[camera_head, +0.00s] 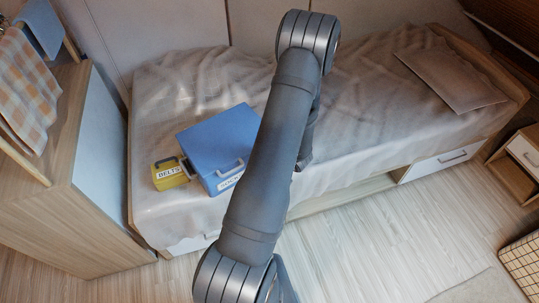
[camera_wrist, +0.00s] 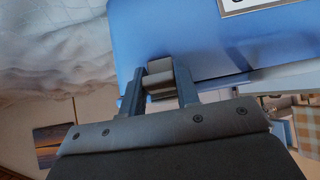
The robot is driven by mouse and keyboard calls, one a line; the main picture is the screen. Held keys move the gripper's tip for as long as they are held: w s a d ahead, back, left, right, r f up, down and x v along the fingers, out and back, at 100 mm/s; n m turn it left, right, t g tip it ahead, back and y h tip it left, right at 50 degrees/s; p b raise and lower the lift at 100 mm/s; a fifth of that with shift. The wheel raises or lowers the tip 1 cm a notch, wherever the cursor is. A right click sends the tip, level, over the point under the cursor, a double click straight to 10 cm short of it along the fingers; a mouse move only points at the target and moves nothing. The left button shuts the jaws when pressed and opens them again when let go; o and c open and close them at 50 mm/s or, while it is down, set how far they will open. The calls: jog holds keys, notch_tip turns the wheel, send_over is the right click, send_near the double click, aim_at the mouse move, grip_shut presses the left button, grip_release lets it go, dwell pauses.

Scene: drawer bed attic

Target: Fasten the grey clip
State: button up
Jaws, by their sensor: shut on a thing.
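A blue box (camera_head: 215,138) with a white label and a handle on its front sits on the bed. The box also fills the upper part of the wrist view (camera_wrist: 200,42). The grey clip (camera_wrist: 160,74) is at the box's edge in the wrist view, between my fingertips. My gripper (camera_wrist: 158,82) is shut on the clip, one finger on each side. I cannot tell whether the clip is fastened. In the head view the clip and my gripper are not visible, and my arm covers the right side of the box.
A small yellow box (camera_head: 170,176) labelled BELTS stands close to the left of the blue box. Both are on the rumpled bed (camera_head: 350,130), with a cushion (camera_head: 452,77) at its right end. A wooden cabinet (camera_head: 60,215) stands left of the bed. The bed's middle is clear.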

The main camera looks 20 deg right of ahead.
jog(key=shift+w+g, duration=0.1)
jog(key=shift+g, duration=0.2)
jog(key=o, duration=1)
jog(key=shift+r, duration=0.1)
jog(key=v, duration=1.7)
jog(key=shift+s+a+r, duration=0.1)
jog(key=shift+s, duration=0.1)
